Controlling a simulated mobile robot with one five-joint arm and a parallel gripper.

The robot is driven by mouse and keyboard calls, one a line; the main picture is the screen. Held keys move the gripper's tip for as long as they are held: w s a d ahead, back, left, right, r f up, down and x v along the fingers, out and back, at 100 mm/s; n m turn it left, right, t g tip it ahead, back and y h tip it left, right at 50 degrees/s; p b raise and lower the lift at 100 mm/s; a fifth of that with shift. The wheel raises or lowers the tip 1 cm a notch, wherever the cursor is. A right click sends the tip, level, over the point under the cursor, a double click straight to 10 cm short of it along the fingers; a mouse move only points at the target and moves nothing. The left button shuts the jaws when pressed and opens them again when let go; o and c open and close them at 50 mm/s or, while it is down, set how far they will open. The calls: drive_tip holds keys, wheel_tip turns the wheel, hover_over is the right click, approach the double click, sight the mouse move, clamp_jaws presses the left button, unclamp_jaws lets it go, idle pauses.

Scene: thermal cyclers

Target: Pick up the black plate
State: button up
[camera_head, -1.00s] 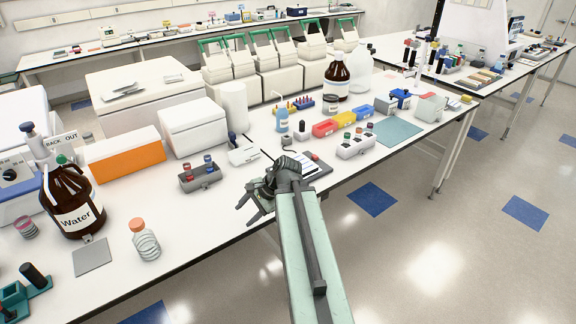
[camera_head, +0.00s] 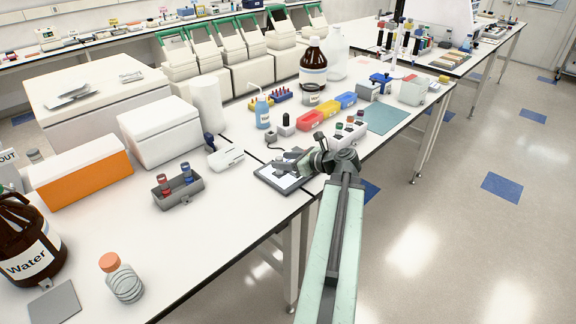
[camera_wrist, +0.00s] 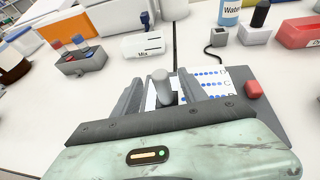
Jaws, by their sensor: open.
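A flat dark-edged plate (camera_head: 283,178) with a white, blue-dotted top lies near the bench's front edge. In the wrist view its dark grey right part (camera_wrist: 262,118) shows beside the white dotted face (camera_wrist: 208,82). No other clearly black plate shows. My gripper (camera_head: 287,161) is over this plate, with its two grey fingers apart in the wrist view (camera_wrist: 161,95). A grey rounded post (camera_wrist: 161,82) stands between the fingers; I cannot tell whether they touch it. My gripper hides part of the plate.
A red block (camera_wrist: 253,89) is on the plate's right side. A white box (camera_head: 226,158) is left of it; a grey tube rack (camera_head: 178,190) is farther left. A blue-green mat (camera_head: 387,119) lies to the right.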

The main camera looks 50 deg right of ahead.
drive_tip(key=x, duration=0.2)
drive_tip(key=b+x, duration=0.1)
drive_tip(key=x, duration=0.1)
drive_tip(key=b+x, duration=0.1)
drive_tip(key=shift+w+f, duration=0.3)
drive_tip(key=shift+f, duration=0.1)
drive_tip(key=shift+r, duration=0.15)
clamp_jaws()
